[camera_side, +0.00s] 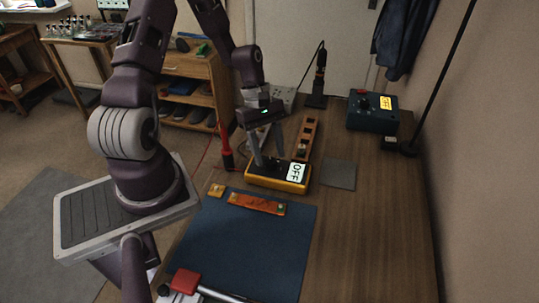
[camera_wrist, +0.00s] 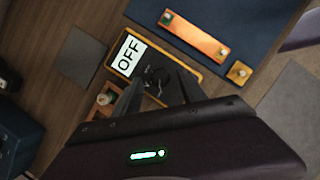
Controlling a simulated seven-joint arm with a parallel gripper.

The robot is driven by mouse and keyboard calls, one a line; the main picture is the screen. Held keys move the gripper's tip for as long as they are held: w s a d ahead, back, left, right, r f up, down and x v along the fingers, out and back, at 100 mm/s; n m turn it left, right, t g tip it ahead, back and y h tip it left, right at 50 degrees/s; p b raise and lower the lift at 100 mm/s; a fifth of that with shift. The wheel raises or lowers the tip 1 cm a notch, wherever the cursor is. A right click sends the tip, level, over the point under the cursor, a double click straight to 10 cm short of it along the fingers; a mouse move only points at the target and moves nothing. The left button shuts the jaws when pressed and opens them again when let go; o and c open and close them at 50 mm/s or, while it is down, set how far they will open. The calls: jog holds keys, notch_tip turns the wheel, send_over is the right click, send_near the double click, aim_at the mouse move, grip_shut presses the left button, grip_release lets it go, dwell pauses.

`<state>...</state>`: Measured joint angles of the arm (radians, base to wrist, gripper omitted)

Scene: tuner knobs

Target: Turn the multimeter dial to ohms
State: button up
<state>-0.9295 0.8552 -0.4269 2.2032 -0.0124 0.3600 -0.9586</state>
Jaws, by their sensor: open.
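The yellow-rimmed multimeter (camera_side: 262,184) lies on the wooden bench beyond the blue mat. Its screen (camera_side: 296,172) reads OFF, and the same screen (camera_wrist: 130,54) reads OFF in the wrist view. The black dial (camera_wrist: 158,77) sits on the meter's dark face beside the screen. My gripper (camera_side: 271,168) points down over the meter's face. In the wrist view my gripper (camera_wrist: 165,90) has its fingers apart around the dial area. The fingers partly hide the dial, and I cannot tell whether they touch it.
A blue mat (camera_side: 245,245) holds an orange strip (camera_side: 257,204). A wooden block with holes (camera_side: 306,135) stands behind the meter, and a grey pad (camera_side: 339,174) lies to its right. A dark blue box (camera_side: 372,115) with its own OFF label stands at the back right. A red-handled tool (camera_side: 225,140) is left of the meter.

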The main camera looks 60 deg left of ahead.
jog(key=shift+d+f, duration=0.3)
jog(key=shift+f, duration=0.35)
grip_shut()
jog(key=shift+m, duration=0.3)
jog(key=m+g, duration=0.1)
jog(key=m, duration=0.1)
jog(key=m+g, duration=0.1)
jog(key=m, duration=0.1)
jog(key=shift+w+m+y, duration=0.15)
jog(key=shift+m+y, duration=0.15)
jog(key=shift+m, duration=0.1)
jog(key=m+g+y, duration=0.1)
jog(key=m, duration=0.5)
jog(key=shift+w+d+g+y, duration=0.1)
jog(key=shift+d+g+y, duration=0.05)
jog(key=shift+g+y, duration=0.25)
jog(key=m+y, duration=0.1)
jog(key=m, duration=0.2)
jog(key=m+y, duration=0.1)
jog(key=m, duration=0.2)
jog(key=shift+d+m+g, duration=0.15)
jog(key=shift+m+g, duration=0.15)
jog(key=m+y, duration=0.2)
jog(key=m, duration=0.3)
jog(key=shift+d+m, duration=0.15)
jog(key=shift+m, duration=0.25)
